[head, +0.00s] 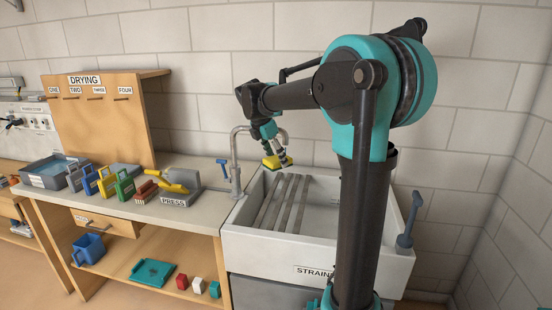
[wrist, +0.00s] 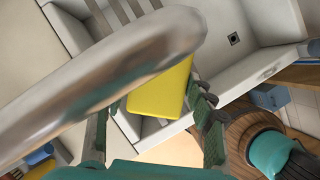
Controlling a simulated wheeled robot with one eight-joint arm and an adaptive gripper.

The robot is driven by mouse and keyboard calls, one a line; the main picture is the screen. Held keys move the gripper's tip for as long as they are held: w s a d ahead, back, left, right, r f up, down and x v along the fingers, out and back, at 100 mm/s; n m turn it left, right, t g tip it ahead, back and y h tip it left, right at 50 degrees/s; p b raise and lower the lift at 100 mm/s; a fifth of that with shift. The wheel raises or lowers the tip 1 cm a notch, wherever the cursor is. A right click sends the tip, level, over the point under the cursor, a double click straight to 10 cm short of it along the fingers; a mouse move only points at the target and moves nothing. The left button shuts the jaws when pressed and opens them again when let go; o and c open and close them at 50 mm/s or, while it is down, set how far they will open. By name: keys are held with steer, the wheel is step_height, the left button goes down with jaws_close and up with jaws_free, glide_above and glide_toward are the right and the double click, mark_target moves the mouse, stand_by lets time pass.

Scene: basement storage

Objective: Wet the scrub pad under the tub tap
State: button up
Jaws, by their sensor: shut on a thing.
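The scrub pad (head: 277,161) is yellow with a darker edge. My gripper (head: 272,148) is shut on it and holds it in the air above the back left of the white tub (head: 260,243). The tap (head: 236,160) rises at the tub's left back corner, and its curved spout is close beside my gripper. In the wrist view the grey spout crosses in front of the yellow pad (wrist: 160,90) and hides part of it. I see no water stream. A blue lever (head: 222,164) stands left of the tap.
Grey slats (head: 283,203) lie across the tub's left part. A blue-grey tool (head: 405,236) stands at its right rim. Left on the bench are a press (head: 180,197), several handled blocks (head: 106,180) and a grey basin (head: 45,175). Walls close off the back and right.

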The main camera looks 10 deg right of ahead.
steer(key=shift+s, duration=0.1)
steer(key=s+a, duration=0.2)
steer(key=s, duration=0.1)
steer(key=s+a, duration=0.3)
stand_by(0.9)
steer(key=shift+s+a+r, duration=0.1)
stand_by(1.0)
steer(key=s+a+r, duration=0.3)
steer(key=r, duration=0.1)
steer(key=shift+s, duration=0.35)
steer(key=shift+f, duration=0.1)
stand_by(0.5)
